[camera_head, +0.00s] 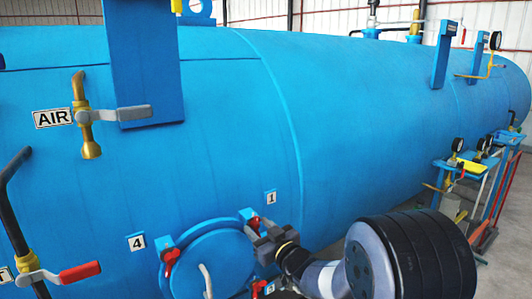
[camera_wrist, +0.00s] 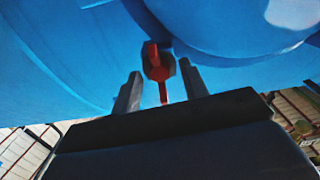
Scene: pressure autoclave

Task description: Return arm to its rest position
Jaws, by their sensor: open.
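My gripper (camera_head: 256,232) is at the upper right edge of the round blue hatch (camera_head: 212,262) on the blue autoclave (camera_head: 340,120), close to the clamp by label 1 (camera_head: 271,197). In the wrist view its two dark fingers (camera_wrist: 160,78) stand apart. A red-handled clamp (camera_wrist: 154,58) shows between and just beyond the fingertips. The fingers look open, with nothing gripped. Whether they touch the clamp I cannot tell. In the head view my gripper partly hides this clamp. Another red clamp (camera_head: 171,262) sits by label 4 (camera_head: 136,242).
A brass AIR valve (camera_head: 86,118) with a grey lever and a red-handled valve (camera_head: 62,273) stick out at left. Gauges and pipes (camera_head: 468,160) stand at the right, beyond my arm. The vessel's smooth side above my arm is clear.

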